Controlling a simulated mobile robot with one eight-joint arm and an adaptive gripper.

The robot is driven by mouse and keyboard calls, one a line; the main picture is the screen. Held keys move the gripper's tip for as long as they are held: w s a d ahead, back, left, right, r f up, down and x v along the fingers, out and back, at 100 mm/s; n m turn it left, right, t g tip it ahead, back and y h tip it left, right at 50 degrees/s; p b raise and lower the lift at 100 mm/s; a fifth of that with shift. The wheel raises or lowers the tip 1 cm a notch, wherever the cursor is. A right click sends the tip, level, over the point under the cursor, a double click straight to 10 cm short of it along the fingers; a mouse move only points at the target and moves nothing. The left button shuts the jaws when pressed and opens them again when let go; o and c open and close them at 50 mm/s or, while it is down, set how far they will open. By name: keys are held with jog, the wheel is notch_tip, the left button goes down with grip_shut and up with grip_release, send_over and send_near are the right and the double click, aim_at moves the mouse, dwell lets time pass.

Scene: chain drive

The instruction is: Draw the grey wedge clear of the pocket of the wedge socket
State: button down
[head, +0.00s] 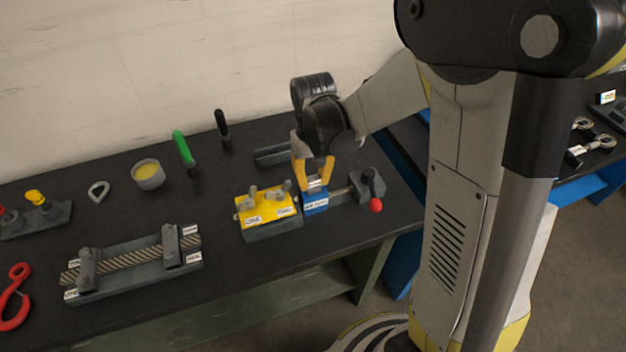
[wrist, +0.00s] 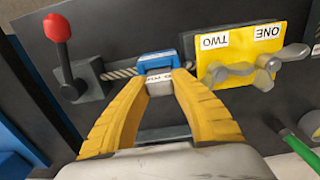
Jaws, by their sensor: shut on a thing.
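The wedge socket (head: 315,205) is a blue block with a white label, on the bench right of the yellow block. It also shows in the wrist view (wrist: 156,59), just beyond my fingertips. My gripper (head: 314,183) points down over the socket with its yellow fingers closed on the grey wedge (wrist: 158,77). In the wrist view the wedge shows as a small pale piece with a label between the fingertips. Its lower part is hidden, so I cannot tell how far it sits in the pocket.
A rope runs from the socket to a grey block with a red-knobbed lever (head: 375,205) on the right. The yellow block (head: 268,213) with wing nuts stands close on the left. A green-handled tool (head: 183,147) and a cup (head: 149,175) stand farther left.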

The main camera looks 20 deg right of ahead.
notch_tip(320, 180, up, 12)
jog(key=p, duration=0.8)
dwell(0.9)
jog(key=shift+w, duration=0.1)
